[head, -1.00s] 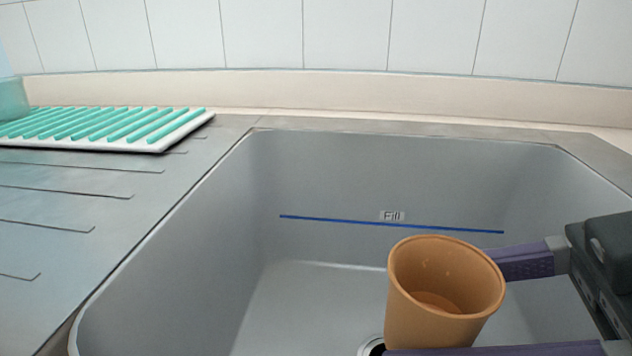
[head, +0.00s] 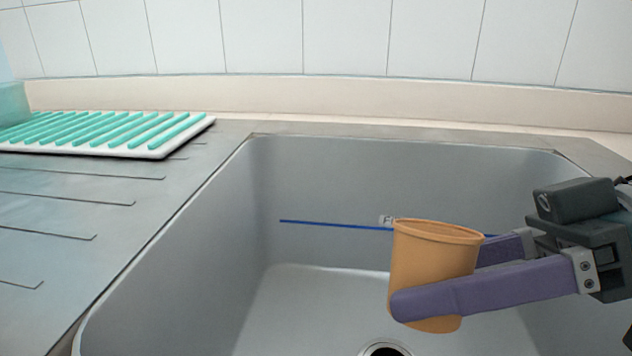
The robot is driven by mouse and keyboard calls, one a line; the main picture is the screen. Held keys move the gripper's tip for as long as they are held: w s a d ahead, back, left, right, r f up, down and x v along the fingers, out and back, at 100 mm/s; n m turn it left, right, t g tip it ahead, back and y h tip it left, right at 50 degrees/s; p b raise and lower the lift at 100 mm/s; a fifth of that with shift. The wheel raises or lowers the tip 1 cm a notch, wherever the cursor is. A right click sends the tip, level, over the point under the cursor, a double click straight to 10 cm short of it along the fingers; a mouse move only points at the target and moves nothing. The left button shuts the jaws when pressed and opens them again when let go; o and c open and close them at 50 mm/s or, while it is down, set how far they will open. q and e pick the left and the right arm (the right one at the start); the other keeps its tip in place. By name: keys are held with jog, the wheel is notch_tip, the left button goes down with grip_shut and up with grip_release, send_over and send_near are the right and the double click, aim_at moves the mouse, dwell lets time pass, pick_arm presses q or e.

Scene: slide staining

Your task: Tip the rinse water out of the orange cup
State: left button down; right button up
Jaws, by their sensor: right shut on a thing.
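The orange cup (head: 425,262) is held over the sink basin (head: 310,305), close to upright with a slight tilt. Its rim is seen nearly edge-on, so its inside is mostly hidden and I cannot tell how much water is in it. My right gripper (head: 440,275) comes in from the right and is shut on the cup, one purple finger across its near side and the other behind it. The drain (head: 386,349) shows below the cup at the bottom edge. My left gripper is not in view.
A blue fill line (head: 330,224) with a label partly hidden by the cup marks the sink's back wall. A white rack with green ribs (head: 165,150) lies on the drainboard (head: 110,215) at left. The left part of the basin is clear.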

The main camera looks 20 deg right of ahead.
aim_at(436, 223)
jog(key=shift+w+d+r+m+g+y, duration=0.4)
jog(key=shift+w+d+m, duration=0.2)
jog(key=shift+w+m, duration=0.15)
jog(key=shift+r+m+y, duration=0.5)
jog(key=shift+r+m, duration=0.1)
jog(key=shift+m, duration=0.35)
jog(key=shift+r+m+g+y, duration=0.15)
jog(key=shift+m+g+y, duration=0.15)
jog(key=shift+m, duration=0.1)
jog(key=shift+d+r+m+y, duration=0.1)
jog(key=shift+r+m+y, duration=0.2)
jog(key=shift+m, duration=0.3)
jog(key=shift+w+d+r+m+y, duration=0.15)
jog(key=shift+r+m+y, duration=0.15)
jog(key=shift+m, duration=0.3)
jog(key=shift+w+d+m+b, duration=0.15)
jog(key=shift+w+m+b, duration=0.15)
jog(key=shift+m, duration=0.1)
jog(key=shift+w+d+r+y, duration=0.15)
jog(key=shift+r+y, duration=0.1)
jog(key=shift+y, duration=0.05)
jog(key=shift+d+m, duration=0.1)
jog(key=shift+m, duration=0.3)
jog(key=shift+w+r, duration=0.15)
jog(key=shift+r, duration=0.05)
